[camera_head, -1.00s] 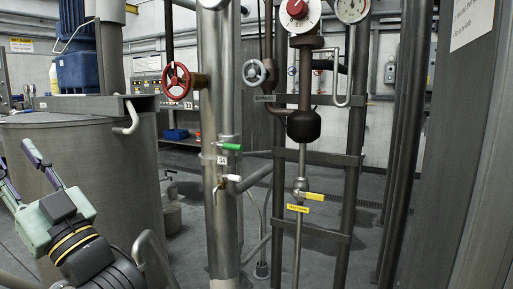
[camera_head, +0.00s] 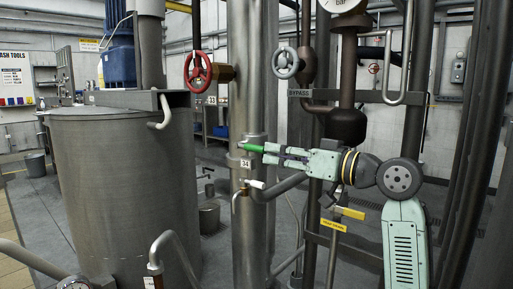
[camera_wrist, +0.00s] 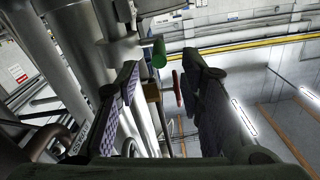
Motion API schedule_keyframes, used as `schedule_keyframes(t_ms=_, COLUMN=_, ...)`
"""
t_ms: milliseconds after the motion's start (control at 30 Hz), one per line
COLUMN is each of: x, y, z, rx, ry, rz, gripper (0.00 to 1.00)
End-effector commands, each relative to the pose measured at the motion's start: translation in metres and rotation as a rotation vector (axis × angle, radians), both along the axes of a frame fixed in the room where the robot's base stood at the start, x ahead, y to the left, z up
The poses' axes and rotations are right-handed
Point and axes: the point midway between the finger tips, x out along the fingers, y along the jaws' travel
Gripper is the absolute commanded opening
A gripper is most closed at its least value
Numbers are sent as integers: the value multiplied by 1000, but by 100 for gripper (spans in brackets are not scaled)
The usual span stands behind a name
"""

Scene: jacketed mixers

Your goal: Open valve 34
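Valve 34 is on the thick vertical pipe (camera_head: 250,215), with a tag (camera_head: 244,163) reading 34. Its green handle (camera_head: 252,148) points right, roughly level, above the tag. My gripper (camera_head: 268,153) reaches in from the right, with its fingertips at the free end of the handle. In the wrist view my gripper (camera_wrist: 160,62) is open, and the green handle (camera_wrist: 159,53) shows in the gap between the fingertips, nearer the left one. I cannot tell whether either finger touches it.
A red handwheel (camera_head: 198,71) and a grey handwheel (camera_head: 286,62) sit above. A bent pipe (camera_head: 278,187) runs just below my gripper. A large grey tank (camera_head: 125,190) stands at left.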

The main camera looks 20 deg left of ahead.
Motion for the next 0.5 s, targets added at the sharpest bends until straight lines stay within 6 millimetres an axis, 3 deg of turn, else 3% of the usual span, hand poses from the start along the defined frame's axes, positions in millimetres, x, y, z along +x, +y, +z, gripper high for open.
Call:
schedule_keyframes(t_ms=233, x=17, y=47, z=2, rx=0, ry=1, rz=1, gripper=35)
schedule_keyframes(t_ms=500, x=27, y=74, z=1, rx=2, ry=-1, rz=-1, gripper=35)
